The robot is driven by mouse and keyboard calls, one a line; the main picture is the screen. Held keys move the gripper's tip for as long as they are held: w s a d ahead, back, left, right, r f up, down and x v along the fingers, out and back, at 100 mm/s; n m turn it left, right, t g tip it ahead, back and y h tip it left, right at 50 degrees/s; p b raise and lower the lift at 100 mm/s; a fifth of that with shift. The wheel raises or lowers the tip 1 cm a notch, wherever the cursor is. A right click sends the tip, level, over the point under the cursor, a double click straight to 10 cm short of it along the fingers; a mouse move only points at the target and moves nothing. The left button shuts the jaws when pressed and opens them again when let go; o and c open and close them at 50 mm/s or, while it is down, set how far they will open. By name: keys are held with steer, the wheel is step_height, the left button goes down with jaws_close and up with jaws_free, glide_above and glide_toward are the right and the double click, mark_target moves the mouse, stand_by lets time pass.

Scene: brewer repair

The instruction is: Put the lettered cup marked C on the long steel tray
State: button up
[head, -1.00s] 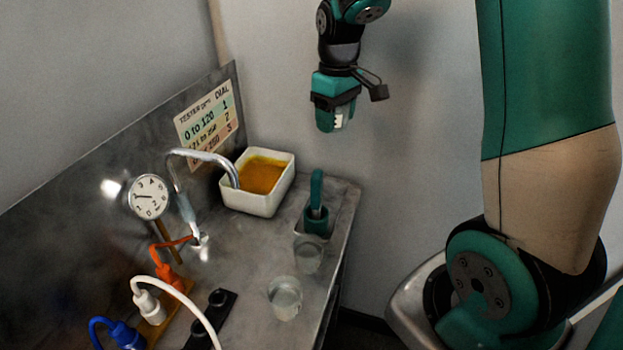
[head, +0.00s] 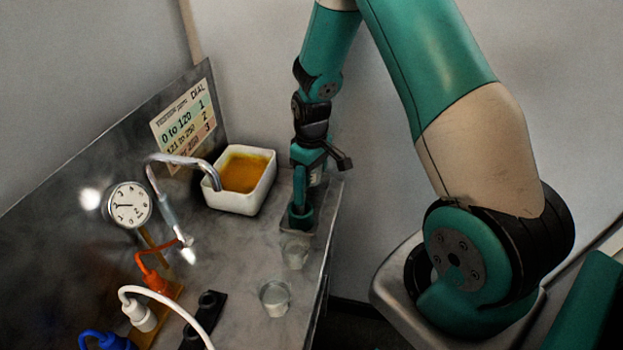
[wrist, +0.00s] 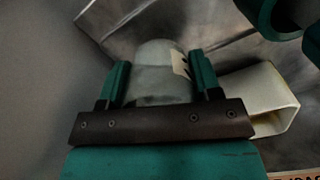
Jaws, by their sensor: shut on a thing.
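My gripper (head: 312,178) is shut on a translucent greyish cup (wrist: 158,62) with a pale label carrying dark marks. In the wrist view the cup sits between the two teal fingers. The letter on the label cannot be read. In the head view my gripper hangs over the far right end of the steel bench, and only a pale bit of the cup's label shows. Whether the cup touches anything below cannot be told. I cannot pick out a long steel tray with certainty in either view.
Two clear cups (head: 295,252) (head: 275,297) stand nearer on the bench. A curved metal spout (head: 180,160), a dial (head: 129,205) and coloured plugs (head: 140,316) occupy the left.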

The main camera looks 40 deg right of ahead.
steer(key=shift+f, duration=1.55)
steer(key=shift+f, duration=0.15)
steer(key=o, duration=0.9)
steer(key=shift+o, duration=0.2)
step_height(320, 180, up, 12)
steer(key=b, duration=0.2)
steer(key=s+a+r+n+y, duration=0.1)
steer(key=s+a+r, duration=0.4)
steer(key=a, duration=0.3)
steer(key=s+a+r+n+y, duration=0.1)
steer(key=s+a+r, duration=0.3)
steer(key=a+r, duration=0.25)
steer(key=s+a+r+n+y, duration=0.1)
steer(key=s+a+r+y, duration=0.1)
steer(key=s+a, duration=0.6)
steer(key=s+r, duration=0.1)
steer(key=s, duration=0.4)
steer(key=shift+n, duration=0.4)
